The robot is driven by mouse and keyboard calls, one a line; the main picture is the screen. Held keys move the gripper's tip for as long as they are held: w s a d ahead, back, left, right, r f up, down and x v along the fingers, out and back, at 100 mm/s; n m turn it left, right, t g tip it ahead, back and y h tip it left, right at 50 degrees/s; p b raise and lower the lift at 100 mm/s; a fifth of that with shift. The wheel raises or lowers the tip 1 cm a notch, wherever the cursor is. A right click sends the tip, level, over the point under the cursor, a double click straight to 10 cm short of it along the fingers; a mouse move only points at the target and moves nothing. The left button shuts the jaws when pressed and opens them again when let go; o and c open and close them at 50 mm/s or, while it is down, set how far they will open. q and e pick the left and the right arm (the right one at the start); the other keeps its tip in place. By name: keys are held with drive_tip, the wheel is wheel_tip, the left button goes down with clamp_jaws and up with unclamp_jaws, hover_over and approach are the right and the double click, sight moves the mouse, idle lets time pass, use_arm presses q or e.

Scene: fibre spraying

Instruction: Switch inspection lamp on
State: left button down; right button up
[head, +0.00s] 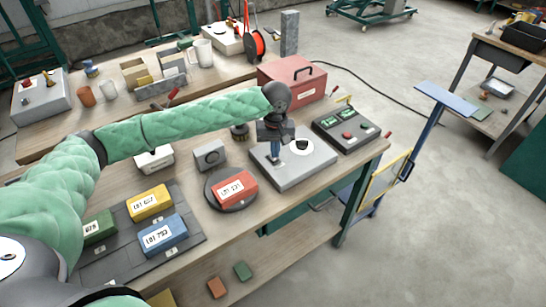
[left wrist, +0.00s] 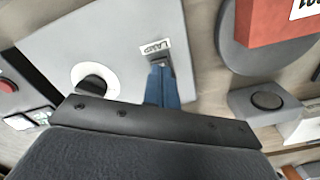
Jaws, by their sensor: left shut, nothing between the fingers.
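A flat grey control box (head: 313,163) lies on the bench under my left gripper. It has a black knob (head: 301,145) on a white disc, which also shows in the left wrist view (left wrist: 92,84). A white label reading LAMP (left wrist: 154,47) is on the box, with a small dark switch (left wrist: 167,58) beside it. My left gripper (head: 276,157) points down at the box with its blue fingers shut and empty. In the left wrist view the fingertips (left wrist: 161,72) are at the switch and partly cover it. I cannot tell contact or the switch's position. My right gripper is not in view.
A red block (head: 233,188) on a round dark plate stands left of the box. A grey unit with a round button (head: 209,155) is behind that. A dark panel with green displays (head: 345,129) stands right, and a red toolbox (head: 292,78) behind. Labelled blocks lie on a mat (head: 203,236) at front left.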

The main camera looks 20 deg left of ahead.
use_arm(q)
drive_tip(key=shift+f, duration=0.2)
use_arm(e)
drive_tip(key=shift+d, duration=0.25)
use_arm(q)
drive_tip(key=shift+f, duration=0.45)
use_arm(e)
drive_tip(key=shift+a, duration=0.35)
